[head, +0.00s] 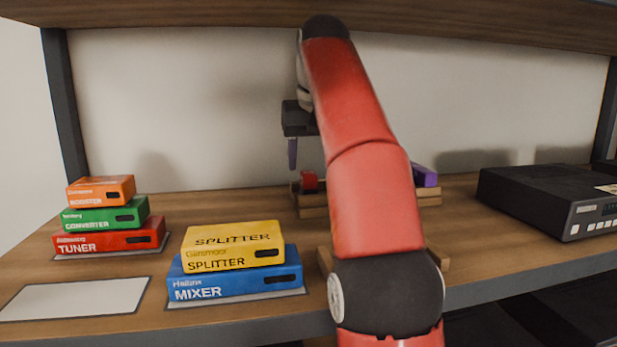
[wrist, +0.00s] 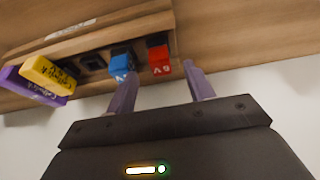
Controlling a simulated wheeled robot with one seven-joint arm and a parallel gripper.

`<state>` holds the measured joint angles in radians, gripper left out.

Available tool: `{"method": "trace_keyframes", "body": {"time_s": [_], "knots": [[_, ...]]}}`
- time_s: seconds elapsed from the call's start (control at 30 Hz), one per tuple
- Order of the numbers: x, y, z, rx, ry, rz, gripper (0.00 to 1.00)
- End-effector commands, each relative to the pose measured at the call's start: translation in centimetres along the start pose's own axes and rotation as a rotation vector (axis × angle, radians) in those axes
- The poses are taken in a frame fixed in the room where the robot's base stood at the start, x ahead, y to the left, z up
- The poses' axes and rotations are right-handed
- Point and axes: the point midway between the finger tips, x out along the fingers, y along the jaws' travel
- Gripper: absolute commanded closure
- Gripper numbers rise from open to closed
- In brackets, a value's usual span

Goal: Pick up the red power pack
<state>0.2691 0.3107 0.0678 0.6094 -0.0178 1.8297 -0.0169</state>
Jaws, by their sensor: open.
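The red power pack (wrist: 158,58) sits in a slot of a wooden rack (wrist: 45,50), with pale lettering on its face. In the head view the red pack (head: 309,181) shows at the rack's left end. My gripper (wrist: 160,68) is open and empty. In the wrist view its two purple fingertips point at the rack, one on each side of the red pack, apparently short of it. In the head view my gripper (head: 292,155) hangs above and a little left of the red pack. My red arm hides much of the rack there.
A blue pack (wrist: 121,62) stands near the red one, close to a fingertip. An empty slot (wrist: 92,65), then yellow (wrist: 50,73) and purple (wrist: 30,88) packs follow. Stacked boxes (head: 225,262) stand left, a black device (head: 535,200) right. A shelf board (head: 200,12) runs overhead.

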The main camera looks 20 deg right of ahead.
Motion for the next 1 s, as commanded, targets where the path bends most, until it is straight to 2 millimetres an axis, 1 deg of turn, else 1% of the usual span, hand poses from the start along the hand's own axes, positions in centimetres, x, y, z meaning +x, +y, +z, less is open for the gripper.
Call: {"method": "trace_keyframes", "body": {"time_s": [0.17,0.43,0.57,0.77,1.0], "knots": [[1.1,0.0,0.0,0.0,-0.001,0.0,0.47],[4.5,0.0,0.1,0.0,-0.002,0.001,0.47],[5.0,0.0,0.0,0.0,0.0,0.001,0.47],[5.0,0.0,0.0,0.0,0.001,0.0,0.47],[5.0,0.0,0.0,0.0,0.0,0.0,0.79]]}}
